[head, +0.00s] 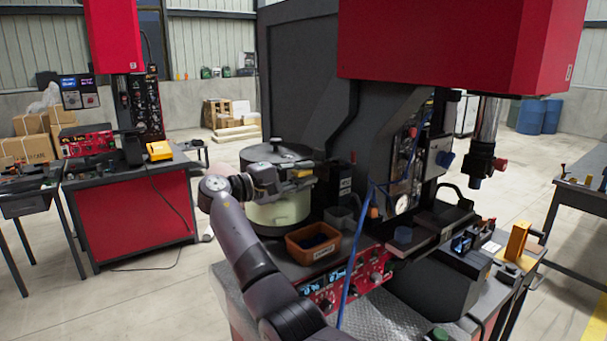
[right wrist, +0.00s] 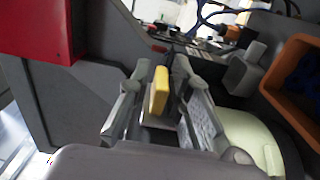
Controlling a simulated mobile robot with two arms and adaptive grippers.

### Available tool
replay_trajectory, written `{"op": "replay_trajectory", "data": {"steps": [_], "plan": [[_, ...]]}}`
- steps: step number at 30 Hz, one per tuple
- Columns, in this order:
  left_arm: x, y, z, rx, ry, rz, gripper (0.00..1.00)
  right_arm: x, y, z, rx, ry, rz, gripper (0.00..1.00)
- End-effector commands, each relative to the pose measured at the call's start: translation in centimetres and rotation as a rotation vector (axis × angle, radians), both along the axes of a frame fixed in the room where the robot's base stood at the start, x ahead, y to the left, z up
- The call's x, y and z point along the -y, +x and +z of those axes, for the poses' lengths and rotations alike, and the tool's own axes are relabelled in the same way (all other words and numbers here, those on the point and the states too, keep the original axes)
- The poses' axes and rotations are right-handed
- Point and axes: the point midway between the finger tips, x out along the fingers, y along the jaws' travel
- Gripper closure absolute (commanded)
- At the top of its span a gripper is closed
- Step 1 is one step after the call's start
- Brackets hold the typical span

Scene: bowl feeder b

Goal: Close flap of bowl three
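A cream round bowl (head: 283,208) with a dark grey round lid (head: 268,153) stands on the near machine; its cream side also shows in the right wrist view (right wrist: 248,135). I cannot read a number on it. My right gripper (head: 309,171) is over the bowl's right side, level with the lid. In the right wrist view my gripper (right wrist: 161,68) has its fingers apart, with a small yellow block (right wrist: 159,91) between them. Gaps show beside the block; I cannot tell whether it belongs to the flap. No flap is clearly visible. My left gripper is out of view.
An orange bin (head: 313,243) with dark contents stands right in front of the bowl, beside a small grey bin (head: 340,218). The tall dark machine column (head: 300,90) rises close behind. A blue hose (head: 355,255) hangs to the right.

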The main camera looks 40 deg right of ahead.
Motion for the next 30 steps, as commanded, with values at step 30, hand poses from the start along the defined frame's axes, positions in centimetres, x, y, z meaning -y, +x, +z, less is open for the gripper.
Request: {"op": "replay_trajectory", "data": {"steps": [30], "plan": [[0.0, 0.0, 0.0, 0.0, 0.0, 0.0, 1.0, -11.9, 1.4, -0.1, -0.001, 0.001, 0.0, 0.82]]}}
